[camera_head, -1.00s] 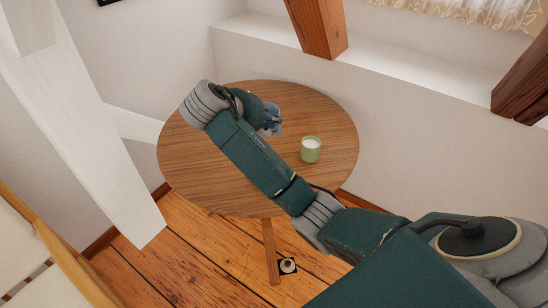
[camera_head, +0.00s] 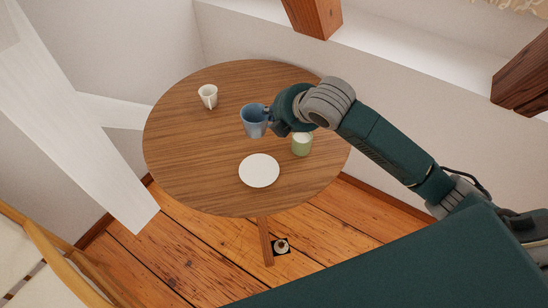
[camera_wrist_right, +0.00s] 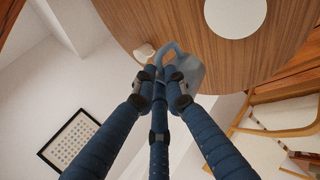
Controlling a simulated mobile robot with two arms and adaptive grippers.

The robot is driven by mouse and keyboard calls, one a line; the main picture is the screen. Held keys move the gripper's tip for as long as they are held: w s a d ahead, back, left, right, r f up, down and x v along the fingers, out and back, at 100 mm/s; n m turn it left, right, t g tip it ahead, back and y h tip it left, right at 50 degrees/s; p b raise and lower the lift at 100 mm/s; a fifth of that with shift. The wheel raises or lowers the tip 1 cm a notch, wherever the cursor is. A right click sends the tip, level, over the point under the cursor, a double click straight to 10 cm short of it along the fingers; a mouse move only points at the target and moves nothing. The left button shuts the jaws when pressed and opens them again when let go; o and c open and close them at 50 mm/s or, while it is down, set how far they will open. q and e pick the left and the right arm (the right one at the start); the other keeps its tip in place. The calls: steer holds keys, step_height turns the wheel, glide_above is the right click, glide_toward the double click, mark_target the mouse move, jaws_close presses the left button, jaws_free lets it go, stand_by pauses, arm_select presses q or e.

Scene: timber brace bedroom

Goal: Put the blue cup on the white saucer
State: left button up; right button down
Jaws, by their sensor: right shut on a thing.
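The blue cup (camera_head: 254,121) is held in my right gripper (camera_head: 272,118) above the round table, behind the white saucer in the head view. My right gripper (camera_wrist_right: 163,82) is shut on the cup's handle side in the right wrist view, where the blue cup (camera_wrist_right: 187,72) looks roughly upright relative to the table. The white saucer (camera_head: 259,170) lies flat and empty on the table toward its near edge. It also shows in the right wrist view as a white disc (camera_wrist_right: 235,14). The cup's exact height over the table is hard to tell. My left gripper is not in view.
The round wooden table (camera_head: 185,150) also holds a white cup (camera_head: 208,96) at the back left and a green candle-like jar (camera_head: 301,144) right of the saucer, under my right arm. A white slanted beam (camera_head: 75,120) stands left of the table.

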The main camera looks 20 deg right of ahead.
step_height(320, 180, down, 19)
steer(key=shift+s+r+p, duration=0.1)
steer(key=shift+r+p, duration=0.05)
steer(key=shift+p, duration=0.8)
steer(key=shift+f, duration=0.2)
steer(key=shift+f, duration=0.15)
steer(key=c, duration=1.8)
jaws_free()
steer(key=shift+o, duration=0.2)
